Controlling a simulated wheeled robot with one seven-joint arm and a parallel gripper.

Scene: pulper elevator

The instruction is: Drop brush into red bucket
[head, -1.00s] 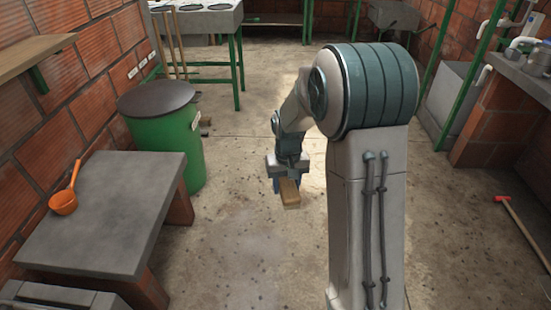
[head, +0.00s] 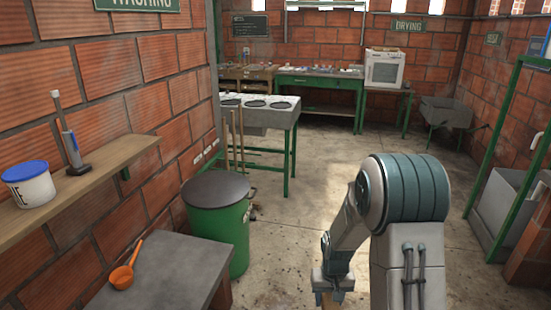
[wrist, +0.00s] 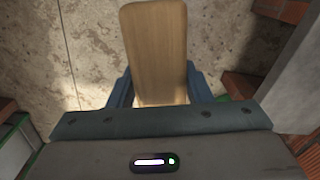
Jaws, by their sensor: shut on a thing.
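My gripper (head: 331,285) hangs low at the bottom middle of the head view, in front of my arm column. It is shut on the brush (wrist: 155,45), which shows in the wrist view as a flat, light wooden block with rounded corners between the two blue fingers. Its bristles do not show. In the head view only a bit of the wood (head: 328,299) shows, cut off by the bottom edge. The brush is held above the concrete floor. No red bucket shows in the current views.
A green barrel with a dark lid (head: 217,189) stands left of my gripper, beside a grey bench (head: 185,262) with an orange ladle (head: 122,277). A wall shelf (head: 97,172) holds a white tub with a blue lid (head: 28,184). Concrete floor (head: 325,158) is clear ahead.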

